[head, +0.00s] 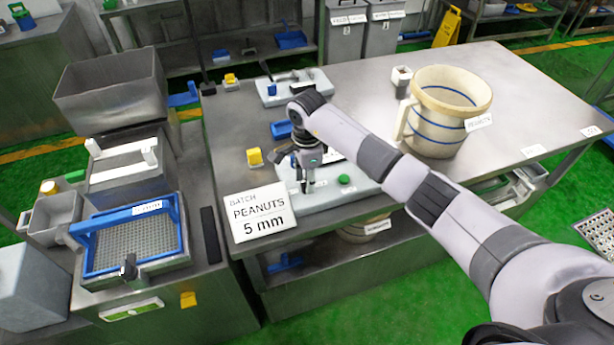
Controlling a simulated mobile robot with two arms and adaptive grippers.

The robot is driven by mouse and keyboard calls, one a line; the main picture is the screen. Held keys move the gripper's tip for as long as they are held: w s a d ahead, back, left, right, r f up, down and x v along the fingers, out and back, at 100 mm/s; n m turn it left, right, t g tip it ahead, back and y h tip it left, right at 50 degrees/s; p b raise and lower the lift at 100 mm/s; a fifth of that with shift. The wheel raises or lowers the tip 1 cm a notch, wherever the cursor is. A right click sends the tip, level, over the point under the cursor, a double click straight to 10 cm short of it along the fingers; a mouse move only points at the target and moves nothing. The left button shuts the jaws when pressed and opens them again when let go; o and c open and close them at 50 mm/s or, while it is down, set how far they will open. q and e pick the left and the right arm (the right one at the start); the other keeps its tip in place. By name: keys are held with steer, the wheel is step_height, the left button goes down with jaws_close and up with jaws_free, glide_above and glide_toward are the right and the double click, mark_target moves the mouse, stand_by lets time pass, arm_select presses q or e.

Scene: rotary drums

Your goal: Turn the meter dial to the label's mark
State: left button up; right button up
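The label card (258,213) stands at the front left of the steel table and reads "BATCH PEANUTS 5 mm". Just behind it is a pale grey flat unit (362,187) with a green round button (344,180) on top. My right gripper (307,184) points down over the left part of this unit, left of the green button. Its fingers look close together, but they are too small to tell whether they hold anything. The meter dial and its scale cannot be made out; the gripper covers that area. My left gripper is not in view.
A yellow block (254,157) sits left of the unit. A second pale unit (292,90) lies farther back. A cream jug (440,118) labelled peanuts stands right, behind my arm. A blue-framed sieve (130,240) stands on the left bench. The table's right part is mostly clear.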

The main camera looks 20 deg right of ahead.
steer(key=shift+c, duration=0.6)
jaws_close()
